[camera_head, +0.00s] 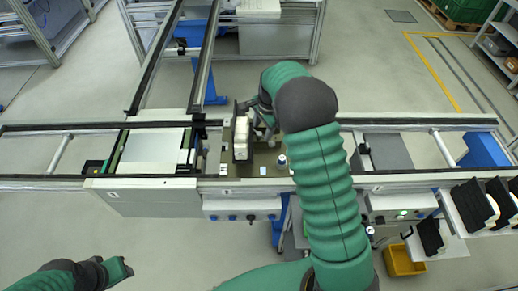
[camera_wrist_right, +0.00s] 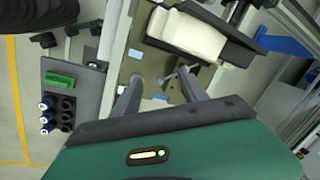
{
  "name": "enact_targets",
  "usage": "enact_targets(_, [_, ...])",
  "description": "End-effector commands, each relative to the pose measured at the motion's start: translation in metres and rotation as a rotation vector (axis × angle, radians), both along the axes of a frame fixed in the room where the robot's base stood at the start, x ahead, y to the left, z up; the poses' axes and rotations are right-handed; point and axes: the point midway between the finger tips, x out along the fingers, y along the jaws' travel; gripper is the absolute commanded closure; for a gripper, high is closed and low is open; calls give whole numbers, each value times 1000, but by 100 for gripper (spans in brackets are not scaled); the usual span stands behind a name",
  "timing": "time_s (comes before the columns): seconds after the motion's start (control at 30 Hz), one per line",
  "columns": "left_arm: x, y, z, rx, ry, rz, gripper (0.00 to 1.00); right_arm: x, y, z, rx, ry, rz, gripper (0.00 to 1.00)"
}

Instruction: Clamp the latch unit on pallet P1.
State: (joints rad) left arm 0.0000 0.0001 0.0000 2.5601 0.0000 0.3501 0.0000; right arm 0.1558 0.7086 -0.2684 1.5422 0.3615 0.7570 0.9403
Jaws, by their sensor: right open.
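The latch unit appears to be the white block (camera_head: 241,141) standing against a dark upright plate on the brown pallet (camera_head: 265,160) at the middle of the line. In the right wrist view the white block (camera_wrist_right: 190,35) lies beyond my fingertips, and the pallet (camera_wrist_right: 133,67) is below them. My right gripper (camera_head: 259,118) is beside the block on its right, partly hidden by my own arm. In the wrist view its two fingers (camera_wrist_right: 158,82) are apart, near a small grey lever-like part (camera_wrist_right: 178,76), with nothing clearly held. My left gripper (camera_head: 125,266) is low at the left, away from the line.
A pale flat plate (camera_head: 155,150) sits on the line left of the pallet. A grey plate (camera_head: 388,151) and a blue bin (camera_head: 484,150) are to the right. Black holders (camera_head: 472,205) stand at the right edge. A yellow bin (camera_head: 402,262) is on the floor.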

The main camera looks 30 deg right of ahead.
Motion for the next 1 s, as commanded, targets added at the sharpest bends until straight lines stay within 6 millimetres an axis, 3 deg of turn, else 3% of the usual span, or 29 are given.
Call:
enact_targets(0.1, [0,0,-9,0,0,0,64,-4,0,23,-1,-2,1,49])
enact_targets(0.23, [0,0,-11,0,0,0,64,-7,0,38,0,1,0,49])
enact_targets(0.5, [0,0,-11,0,0,0,64,-8,-1,42,0,2,0,49])
enact_targets(0.57, [0,0,-11,0,0,0,64,-8,0,41,-1,2,3,55])
enact_targets(0.67, [0,0,-23,0,-1,0,64,-17,11,29,-11,2,71,68])
enact_targets(0.9, [0,0,-62,0,0,0,64,-70,66,-16,-90,-3,480,100])
enact_targets(1.0, [0,0,-74,0,0,0,64,-92,86,-31,-124,-7,643,100])
